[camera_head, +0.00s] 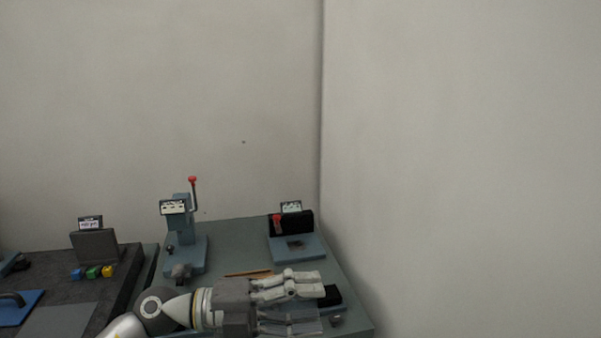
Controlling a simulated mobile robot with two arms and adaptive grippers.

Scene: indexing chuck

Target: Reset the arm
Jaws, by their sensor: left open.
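My left arm comes in from the lower left, and my left gripper (315,305) is stretched to the right over the front of the grey-green table (230,238). Its fingers are apart, with nothing seen between them. A small dark block (331,295) shows just behind the fingertips; I cannot tell if they touch. A blue-grey press-like fixture (184,235) stands at the table's back left, with an upright red-knobbed lever (193,195). My right gripper is not in view.
A second fixture (297,248) with a black back and red part stands at the back right. A thin brown stick (248,273) lies between. A dark bench (60,285) at left holds small coloured blocks (93,272). Walls close off the back and right.

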